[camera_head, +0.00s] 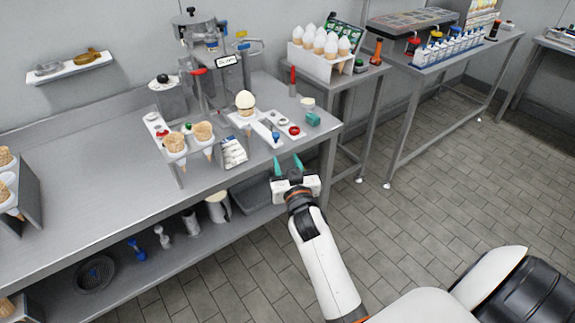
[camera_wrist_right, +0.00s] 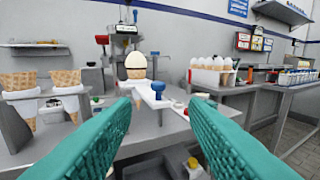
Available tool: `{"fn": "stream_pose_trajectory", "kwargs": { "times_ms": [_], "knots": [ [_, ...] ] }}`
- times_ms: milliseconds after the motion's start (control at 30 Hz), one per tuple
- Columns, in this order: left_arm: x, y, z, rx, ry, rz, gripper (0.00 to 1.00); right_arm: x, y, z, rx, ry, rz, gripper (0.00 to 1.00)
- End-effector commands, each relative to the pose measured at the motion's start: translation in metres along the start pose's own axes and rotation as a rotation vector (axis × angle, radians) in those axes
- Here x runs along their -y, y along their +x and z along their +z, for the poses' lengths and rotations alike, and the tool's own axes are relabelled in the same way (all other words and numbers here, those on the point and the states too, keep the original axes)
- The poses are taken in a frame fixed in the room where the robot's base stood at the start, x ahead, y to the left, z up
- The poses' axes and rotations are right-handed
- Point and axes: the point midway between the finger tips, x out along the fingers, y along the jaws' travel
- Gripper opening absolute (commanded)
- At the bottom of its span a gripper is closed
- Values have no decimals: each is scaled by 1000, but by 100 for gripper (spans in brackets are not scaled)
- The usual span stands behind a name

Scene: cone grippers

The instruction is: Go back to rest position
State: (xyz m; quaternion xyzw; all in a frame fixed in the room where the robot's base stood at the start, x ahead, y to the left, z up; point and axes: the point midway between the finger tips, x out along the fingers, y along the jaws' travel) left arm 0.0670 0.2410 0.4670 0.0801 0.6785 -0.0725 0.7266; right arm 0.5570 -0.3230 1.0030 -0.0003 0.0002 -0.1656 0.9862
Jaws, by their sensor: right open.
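My right gripper (camera_head: 287,166) is open and empty, just off the front edge of the steel table (camera_head: 95,185). Its two green fingers stand wide apart in the right wrist view (camera_wrist_right: 165,125), with nothing between them. A cone with a pale ice cream scoop (camera_head: 245,102) stands upright in a white holder on the table. It also shows ahead of the fingers in the wrist view (camera_wrist_right: 136,66). My left gripper is not in the head view.
More cones (camera_head: 203,131) stand in a holder on the table. A machine (camera_head: 205,60) stands behind them. A white rack of white-topped cones (camera_head: 320,45) is on the side table at the back right. Small items lie near the table's right corner. Floor at the right is clear.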

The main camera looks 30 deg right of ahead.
Motion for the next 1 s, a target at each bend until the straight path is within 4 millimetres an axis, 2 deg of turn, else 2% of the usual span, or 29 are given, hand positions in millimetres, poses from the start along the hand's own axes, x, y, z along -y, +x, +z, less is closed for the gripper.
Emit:
{"fn": "stream_pose_trajectory", "kwargs": {
  "times_ms": [133,267,533,633,667,767,867,900,967,1000],
  "knots": [
    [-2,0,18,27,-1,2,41,0,0,0,0,0,0,40],
    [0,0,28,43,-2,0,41,0,0,0,0,0,0,40],
    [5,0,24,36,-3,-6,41,0,0,0,-1,0,1,40],
    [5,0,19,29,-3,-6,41,-3,0,-12,-25,-5,11,40],
    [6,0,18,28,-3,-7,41,-6,-1,-21,-42,-8,18,40],
    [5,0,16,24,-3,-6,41,-18,-6,-68,-133,-30,57,40],
    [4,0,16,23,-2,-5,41,-33,-22,-136,-267,-64,113,40],
    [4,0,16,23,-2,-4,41,-38,-33,-165,-326,-79,137,40],
    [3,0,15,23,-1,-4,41,-44,-51,-208,-412,-101,170,40],
    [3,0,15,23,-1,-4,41,-47,-65,-235,-469,-114,191,40]
  ]
}}
